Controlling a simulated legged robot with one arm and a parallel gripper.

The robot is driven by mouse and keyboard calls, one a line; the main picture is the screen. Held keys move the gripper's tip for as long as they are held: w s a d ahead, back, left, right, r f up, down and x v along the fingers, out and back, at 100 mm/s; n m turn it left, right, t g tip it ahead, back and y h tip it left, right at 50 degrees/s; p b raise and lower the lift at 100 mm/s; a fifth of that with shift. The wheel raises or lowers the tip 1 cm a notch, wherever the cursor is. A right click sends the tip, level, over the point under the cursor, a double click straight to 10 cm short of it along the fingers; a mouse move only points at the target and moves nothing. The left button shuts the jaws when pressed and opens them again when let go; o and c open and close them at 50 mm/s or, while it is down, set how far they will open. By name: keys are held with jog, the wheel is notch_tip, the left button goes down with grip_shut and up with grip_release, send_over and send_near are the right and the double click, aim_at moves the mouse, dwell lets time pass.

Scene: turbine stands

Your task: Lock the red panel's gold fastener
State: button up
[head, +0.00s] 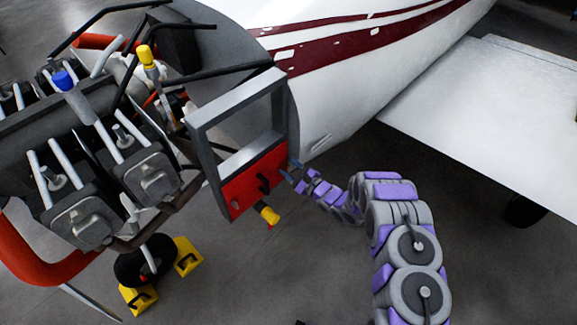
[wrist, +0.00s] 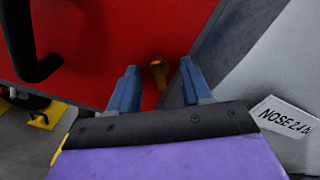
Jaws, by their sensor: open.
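The red panel (head: 252,183) sits in the lower part of a grey frame on the aircraft's side, with a black handle on it. In the wrist view the red panel (wrist: 120,35) fills the upper left and middle. The gold fastener (wrist: 158,72) stands out from the panel near its right edge. My gripper (wrist: 158,88) is open, its two blue fingertips on either side of the fastener with gaps between. Whether a finger touches the panel I cannot tell. In the head view my gripper (head: 288,172) is at the panel's right edge, and the fastener is not clearly visible.
The black handle (wrist: 35,45) stands out at the wrist view's left. A yellow-tipped part (head: 269,215) hangs below the panel. The exposed engine (head: 95,150) is left, and the white fuselage (head: 350,65) and wing (head: 490,95) are right. Yellow chocks (head: 187,257) stand by the wheel.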

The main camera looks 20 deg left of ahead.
aim_at(288, 166)
jog(key=v, duration=0.5)
dwell(0.7)
